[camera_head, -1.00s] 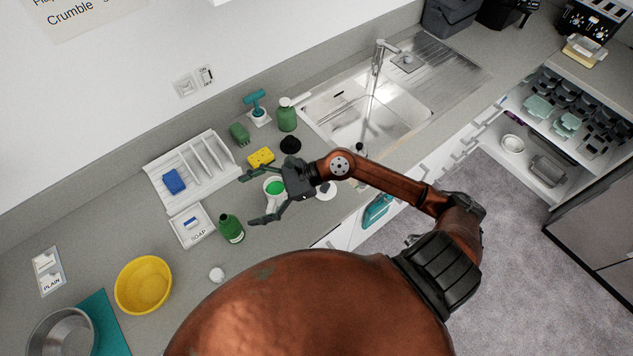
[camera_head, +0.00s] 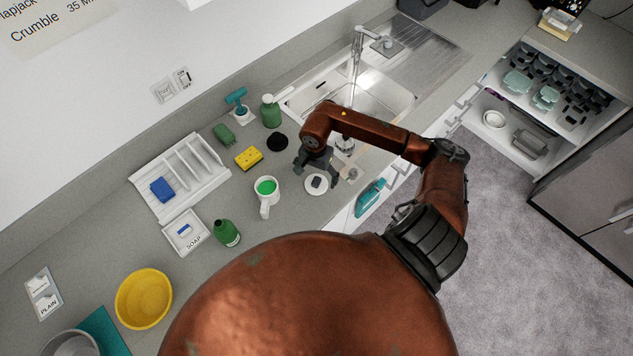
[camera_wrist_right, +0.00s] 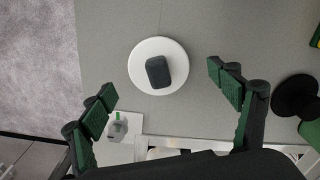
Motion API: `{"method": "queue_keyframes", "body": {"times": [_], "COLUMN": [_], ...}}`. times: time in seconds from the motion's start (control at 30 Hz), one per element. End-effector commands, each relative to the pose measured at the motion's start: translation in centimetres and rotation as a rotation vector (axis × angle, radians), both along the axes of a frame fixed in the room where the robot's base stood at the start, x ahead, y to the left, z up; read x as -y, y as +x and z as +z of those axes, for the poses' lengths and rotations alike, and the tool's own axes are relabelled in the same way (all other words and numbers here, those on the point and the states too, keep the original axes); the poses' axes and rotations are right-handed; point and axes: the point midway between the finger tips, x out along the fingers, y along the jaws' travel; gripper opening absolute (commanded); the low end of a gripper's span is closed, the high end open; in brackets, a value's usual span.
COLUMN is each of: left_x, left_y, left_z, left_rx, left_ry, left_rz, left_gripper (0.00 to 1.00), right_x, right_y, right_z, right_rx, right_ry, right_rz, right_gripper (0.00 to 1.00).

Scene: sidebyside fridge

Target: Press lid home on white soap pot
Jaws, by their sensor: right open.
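A white round lid-like disc (camera_head: 315,188) with a dark grey block (camera_head: 317,181) on its top sits on the counter. It also shows in the right wrist view (camera_wrist_right: 144,82). I cannot tell whether it is seated on a pot or how fully it is pressed down. My right gripper (camera_head: 316,168) is open and empty above it. In the right wrist view the fingers (camera_wrist_right: 161,80) stand apart on either side of the disc, not touching it. A white mug-like vessel (camera_head: 265,199) with green contents stands uncovered to the left. My left gripper is not in view.
A green bottle (camera_head: 226,233), yellow sponge (camera_head: 249,157) and black round item (camera_head: 278,142) stand nearby. The soap tray (camera_head: 195,244) and white rack (camera_head: 205,180) are further left. The sink (camera_head: 345,100) lies behind my right arm. The counter's front edge is close.

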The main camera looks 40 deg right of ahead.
Motion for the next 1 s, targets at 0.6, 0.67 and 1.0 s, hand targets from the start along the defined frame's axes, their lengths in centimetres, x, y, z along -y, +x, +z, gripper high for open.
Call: {"method": "queue_keyframes", "body": {"times": [0.6,0.67,1.0], "left_x": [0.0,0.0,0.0], "left_y": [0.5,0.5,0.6], "left_z": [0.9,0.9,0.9], "left_rx": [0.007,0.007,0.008], "left_ry": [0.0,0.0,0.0], "left_rz": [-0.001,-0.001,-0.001], "left_gripper": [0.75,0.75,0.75], "right_x": [0.0,0.0,0.0], "right_y": [-0.3,-0.2,-0.2], "right_z": [-2.6,-2.6,-2.6], "right_rx": [0.001,0.0,0.0], "right_ry": [0.0,0.001,0.001], "right_rz": [-0.004,-0.004,-0.004], "right_gripper": [0.73,0.69,0.45]}}
